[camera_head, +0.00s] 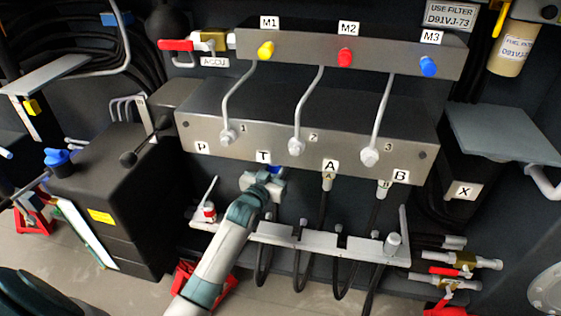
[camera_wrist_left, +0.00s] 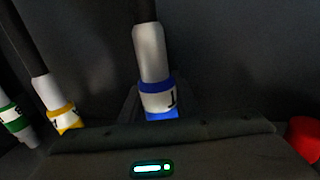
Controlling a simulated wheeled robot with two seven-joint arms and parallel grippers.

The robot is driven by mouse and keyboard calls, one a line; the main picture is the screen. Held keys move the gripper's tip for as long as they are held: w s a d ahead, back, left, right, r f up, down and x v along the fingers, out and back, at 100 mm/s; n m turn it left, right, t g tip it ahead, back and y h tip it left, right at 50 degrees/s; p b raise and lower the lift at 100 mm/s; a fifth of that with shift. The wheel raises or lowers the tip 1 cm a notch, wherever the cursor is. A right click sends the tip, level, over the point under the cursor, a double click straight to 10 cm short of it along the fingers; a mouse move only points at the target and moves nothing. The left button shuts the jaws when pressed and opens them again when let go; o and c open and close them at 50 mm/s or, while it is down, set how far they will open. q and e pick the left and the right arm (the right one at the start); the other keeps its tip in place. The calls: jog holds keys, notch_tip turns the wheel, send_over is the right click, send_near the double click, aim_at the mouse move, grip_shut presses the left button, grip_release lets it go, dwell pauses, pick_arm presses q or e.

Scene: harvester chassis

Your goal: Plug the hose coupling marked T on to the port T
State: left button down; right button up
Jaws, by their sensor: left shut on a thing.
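My left gripper (camera_head: 266,180) is at the front of the grey valve block, just below the label T (camera_head: 263,157). It is shut on the hose coupling T, a silver sleeve with blue bands. The coupling (camera_wrist_left: 155,75) shows in the left wrist view with its T mark facing the camera and its dark hose at the top. In the head view only a bit of blue shows by the gripper. Port T is hidden behind the gripper, so I cannot tell whether the coupling touches it. My right gripper is not in view.
Couplings A (camera_head: 327,181) and B (camera_head: 383,188) hang below their labels, right of the gripper. A metal hose rack (camera_head: 325,245) runs below. A black box (camera_head: 120,190) stands left. Yellow-banded (camera_wrist_left: 62,115) and green-banded (camera_wrist_left: 15,120) couplings show in the wrist view.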

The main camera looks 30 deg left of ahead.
pick_arm(q)
jog(key=shift+r+p, duration=0.1)
jog(key=shift+p, duration=0.6)
dwell(1.4)
jog(key=shift+r+p, duration=1.75)
jog(key=shift+r, duration=0.05)
dwell(0.6)
jog(key=c, duration=1.3)
grip_release()
jog(key=shift+o, duration=0.2)
jog(key=shift+f, duration=0.15)
jog(key=shift+s, duration=0.15)
jog(key=s+b, duration=0.3)
jog(key=s, duration=1.4)
jog(key=shift+d, duration=0.3)
